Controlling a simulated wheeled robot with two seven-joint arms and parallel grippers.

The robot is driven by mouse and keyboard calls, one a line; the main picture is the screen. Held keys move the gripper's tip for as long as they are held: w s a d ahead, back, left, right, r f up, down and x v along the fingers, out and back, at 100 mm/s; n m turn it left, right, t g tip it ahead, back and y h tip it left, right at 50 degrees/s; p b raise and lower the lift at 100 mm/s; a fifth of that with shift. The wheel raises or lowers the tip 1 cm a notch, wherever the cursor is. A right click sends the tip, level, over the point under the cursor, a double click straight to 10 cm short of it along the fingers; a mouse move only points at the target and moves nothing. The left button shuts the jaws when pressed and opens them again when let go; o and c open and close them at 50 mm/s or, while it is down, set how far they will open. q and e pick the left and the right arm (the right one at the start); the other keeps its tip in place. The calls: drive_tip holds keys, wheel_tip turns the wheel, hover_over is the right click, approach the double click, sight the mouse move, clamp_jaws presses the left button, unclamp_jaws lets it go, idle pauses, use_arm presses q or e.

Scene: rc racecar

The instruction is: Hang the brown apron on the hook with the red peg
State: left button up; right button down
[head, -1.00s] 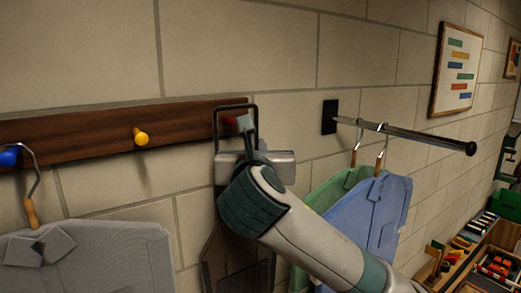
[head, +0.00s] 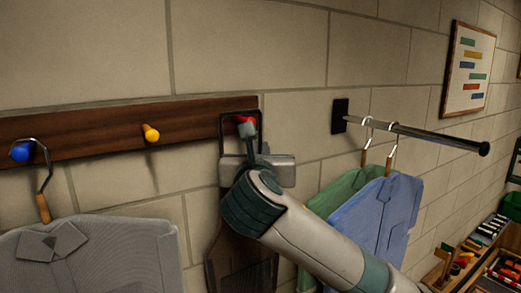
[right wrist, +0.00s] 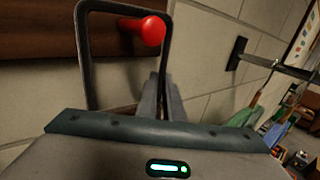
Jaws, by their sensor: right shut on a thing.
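The brown apron (head: 226,250) hangs below my right gripper, partly hidden by my arm. Its dark rectangular hanging loop (head: 222,132) stands up at the right end of the wooden rail. My right gripper (head: 250,138) is shut on the apron's loop. The red peg (head: 243,119) shows inside the loop's outline, just under its top bar. In the right wrist view the red peg (right wrist: 150,30) appears within the loop (right wrist: 84,50), close to its right side. I cannot tell whether the loop's top rests on the peg. My left gripper is out of view.
The wooden rail (head: 100,137) also has a yellow peg (head: 150,133) and a blue peg (head: 22,151) with a grey apron (head: 110,255) by it. To the right, a metal bar (head: 425,134) juts from the wall with green (head: 345,190) and blue aprons (head: 385,215).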

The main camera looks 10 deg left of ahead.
idle(0.4)
drive_tip(key=c, duration=1.8)
unclamp_jaws()
drive_tip(key=shift+s, duration=0.1)
drive_tip(key=shift+s+d+f+b, duration=0.1)
drive_tip(key=shift+s+b, duration=0.3)
drive_tip(key=shift+s, duration=0.15)
drive_tip(key=shift+s+d+b, duration=0.5)
drive_tip(key=shift+s+d, duration=0.05)
drive_tip(key=shift+s, duration=2.1)
drive_tip(key=shift+s+d+b, duration=0.55)
drive_tip(key=shift+s, duration=2.1)
drive_tip(key=shift+s+d+b, duration=0.5)
drive_tip(key=shift+s+d, duration=0.05)
drive_tip(key=shift+s, duration=2.1)
